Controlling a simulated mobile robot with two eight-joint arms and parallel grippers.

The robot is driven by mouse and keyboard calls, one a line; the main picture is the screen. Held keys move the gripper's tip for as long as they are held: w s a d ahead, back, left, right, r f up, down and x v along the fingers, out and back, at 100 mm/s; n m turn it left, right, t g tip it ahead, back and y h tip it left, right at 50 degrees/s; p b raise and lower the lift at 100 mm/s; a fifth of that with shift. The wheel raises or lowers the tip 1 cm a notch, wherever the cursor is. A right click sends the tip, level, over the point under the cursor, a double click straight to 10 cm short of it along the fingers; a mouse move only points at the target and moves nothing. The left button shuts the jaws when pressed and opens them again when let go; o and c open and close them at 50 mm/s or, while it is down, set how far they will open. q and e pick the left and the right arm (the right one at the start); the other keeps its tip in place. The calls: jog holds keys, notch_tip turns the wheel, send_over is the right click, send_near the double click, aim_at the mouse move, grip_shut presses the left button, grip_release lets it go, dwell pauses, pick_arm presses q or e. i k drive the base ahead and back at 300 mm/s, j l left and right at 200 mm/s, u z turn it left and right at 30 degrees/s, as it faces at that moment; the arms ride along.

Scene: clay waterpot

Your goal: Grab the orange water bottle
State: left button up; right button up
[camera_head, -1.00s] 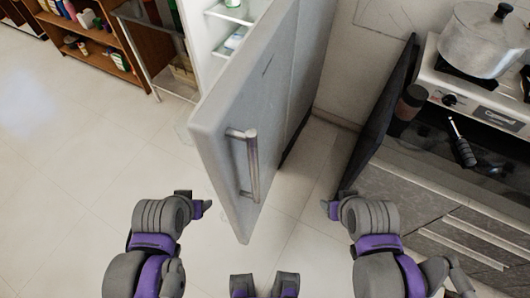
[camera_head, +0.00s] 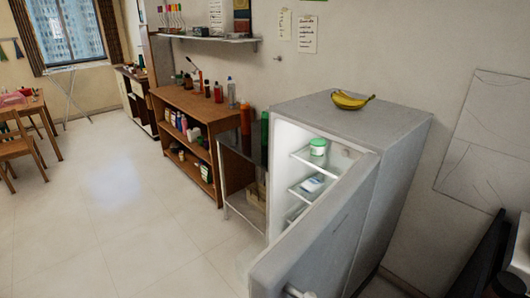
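An orange-brown bottle (camera_head: 245,119) stands upright on a metal side table, between the wooden shelf unit and the fridge. It is small in view, and I cannot tell for sure that it is the orange water bottle. A tall green bottle (camera_head: 264,130) stands just right of it, close to the fridge. Several other bottles, including a red one (camera_head: 218,93) and a clear one (camera_head: 231,92), stand on top of the wooden shelf unit. Neither gripper is in view.
The fridge (camera_head: 395,150) stands with its door (camera_head: 318,240) open toward me, showing glass shelves with a green-lidded jar (camera_head: 318,147). Bananas (camera_head: 351,100) lie on top of it. The wooden shelf unit (camera_head: 196,104) runs along the wall. The floor (camera_head: 120,215) at left is clear.

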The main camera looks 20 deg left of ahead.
aim_at(245, 111)
jog(key=k+j, duration=0.1)
jog(key=j, duration=1)
jog(key=k+j+u, duration=0.1)
jog(key=j, duration=0.45)
jog(key=i+j, duration=0.15)
jog(key=j, duration=0.2)
jog(key=i+j+u, duration=0.1)
jog(key=j, duration=0.25)
jog(key=i+j, duration=0.2)
jog(key=j, duration=0.15)
jog(key=i+j+u, duration=0.1)
jog(key=i+j, duration=0.15)
jog(key=i, duration=0.15)
jog(key=i+j, duration=0.25)
jog(key=i, duration=0.15)
jog(key=i+j+u, duration=0.15)
jog(key=i, duration=0.25)
jog(key=i+l, duration=0.1)
jog(key=i, duration=0.4)
jog(key=i+l+u, duration=0.1)
jog(key=i, duration=0.35)
jog(key=i+l, duration=0.15)
jog(key=i, duration=0.3)
jog(key=i+l+u, duration=0.1)
jog(key=i, duration=0.4)
